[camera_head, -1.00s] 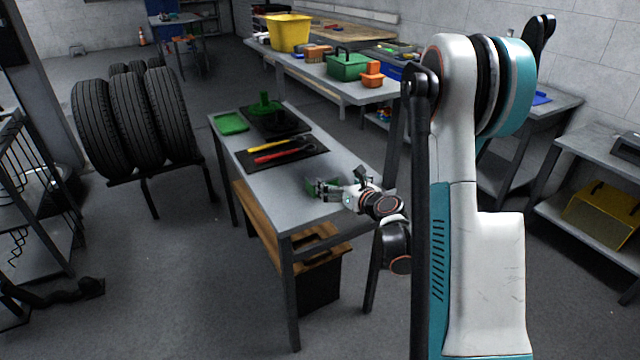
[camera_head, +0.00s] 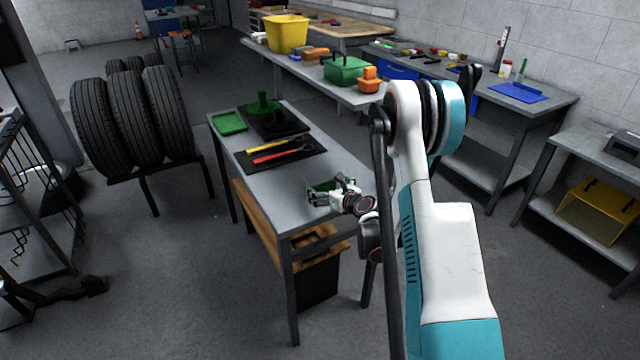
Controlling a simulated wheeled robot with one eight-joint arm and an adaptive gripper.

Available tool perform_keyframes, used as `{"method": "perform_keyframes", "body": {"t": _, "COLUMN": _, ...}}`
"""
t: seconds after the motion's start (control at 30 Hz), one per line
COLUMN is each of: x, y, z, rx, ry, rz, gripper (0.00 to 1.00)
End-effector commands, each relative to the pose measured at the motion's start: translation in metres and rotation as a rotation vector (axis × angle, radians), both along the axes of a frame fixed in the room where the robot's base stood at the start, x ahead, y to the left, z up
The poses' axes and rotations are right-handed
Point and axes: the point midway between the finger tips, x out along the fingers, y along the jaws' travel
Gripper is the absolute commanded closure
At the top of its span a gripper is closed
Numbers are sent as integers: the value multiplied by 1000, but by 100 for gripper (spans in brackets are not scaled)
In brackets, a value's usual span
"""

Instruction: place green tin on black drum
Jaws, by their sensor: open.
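A small green object (camera_head: 325,185), which looks like the green tin, is on the grey table (camera_head: 240,163) near its right edge. It is mostly hidden behind my gripper (camera_head: 314,198). My gripper is open and low over the tabletop, right at the green object; I cannot tell whether it touches it. A dark, low shape (camera_head: 284,124) on the black mat at the table's far end may be the black drum; its outline blends with the mat.
A green upright piece (camera_head: 263,104) and a green tray (camera_head: 229,123) are at the table's far end. A yellow-handled and a red-handled tool (camera_head: 275,156) lie on a black mat mid-table. Tyres (camera_head: 130,118) stand left. A bench with a green toolbox (camera_head: 347,70) is behind.

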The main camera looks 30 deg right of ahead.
Motion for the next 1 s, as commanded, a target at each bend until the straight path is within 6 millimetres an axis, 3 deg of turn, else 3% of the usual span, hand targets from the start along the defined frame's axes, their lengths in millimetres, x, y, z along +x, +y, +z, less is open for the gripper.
{"method": "perform_keyframes", "body": {"t": 0.37, "x": 45, "y": -1, "z": -15, "rx": 1, "ry": 0, "rz": 2, "gripper": 0}}
{"method": "perform_keyframes", "body": {"t": 0.67, "x": 49, "y": -2, "z": -14, "rx": 0, "ry": 0, "rz": 0, "gripper": 0}}
{"method": "perform_keyframes", "body": {"t": 0.87, "x": 49, "y": -2, "z": -14, "rx": 0, "ry": 0, "rz": 0, "gripper": 43}}
{"method": "perform_keyframes", "body": {"t": 1.0, "x": 49, "y": -2, "z": -14, "rx": 0, "ry": 0, "rz": 0, "gripper": 53}}
